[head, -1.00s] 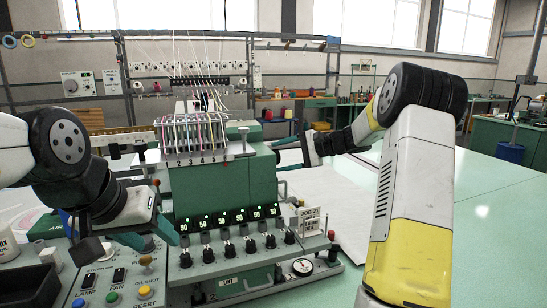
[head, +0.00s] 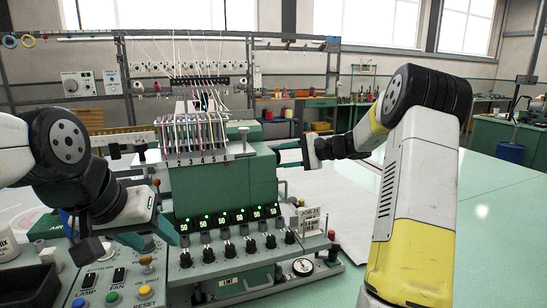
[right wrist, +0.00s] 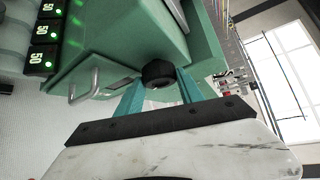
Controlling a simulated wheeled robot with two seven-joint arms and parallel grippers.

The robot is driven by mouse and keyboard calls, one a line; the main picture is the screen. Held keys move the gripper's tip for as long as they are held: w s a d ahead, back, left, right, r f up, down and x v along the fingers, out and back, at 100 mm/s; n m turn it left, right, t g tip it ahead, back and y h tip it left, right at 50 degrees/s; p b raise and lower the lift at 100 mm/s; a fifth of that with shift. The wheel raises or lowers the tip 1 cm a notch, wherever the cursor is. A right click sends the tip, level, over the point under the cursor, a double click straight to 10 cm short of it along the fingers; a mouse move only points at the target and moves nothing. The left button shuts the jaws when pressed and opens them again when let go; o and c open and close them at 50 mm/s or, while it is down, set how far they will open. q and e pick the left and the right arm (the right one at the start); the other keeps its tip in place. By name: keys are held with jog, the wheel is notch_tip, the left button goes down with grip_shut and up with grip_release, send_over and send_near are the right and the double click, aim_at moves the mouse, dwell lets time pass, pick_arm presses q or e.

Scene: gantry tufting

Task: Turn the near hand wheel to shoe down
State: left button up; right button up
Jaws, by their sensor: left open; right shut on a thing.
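The green tufting machine (head: 221,185) stands in the middle of the head view. A small black round hand wheel (right wrist: 158,73) sticks out of its green side in the right wrist view. My right gripper (right wrist: 160,86) has its two teal fingers on either side of this wheel and is shut on it. In the head view my right gripper (head: 284,155) reaches the machine's right side, and the wheel is hidden there. My left gripper (head: 150,236) is open and empty above the left control panel. I cannot read any shoe position mark.
A control panel (head: 118,285) with coloured buttons lies at the lower left. Dials and lit displays line the machine's front. A small gauge (head: 303,267) and a sign (head: 308,219) stand at its right foot. The pale green table (head: 490,215) is clear at right.

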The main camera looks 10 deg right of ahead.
jog(key=n+t+y, duration=0.1)
jog(key=n+y, duration=0.1)
jog(key=n, duration=0.1)
jog(key=f+n+t+y, duration=0.1)
jog(key=n+y, duration=0.5)
jog(key=n, duration=0.1)
jog(key=shift+w+f+t, duration=0.1)
jog(key=shift+f+t, duration=0.1)
jog(key=shift+t, duration=0.2)
dwell(0.3)
jog(key=o, duration=1.4)
jog(key=v, duration=0.8)
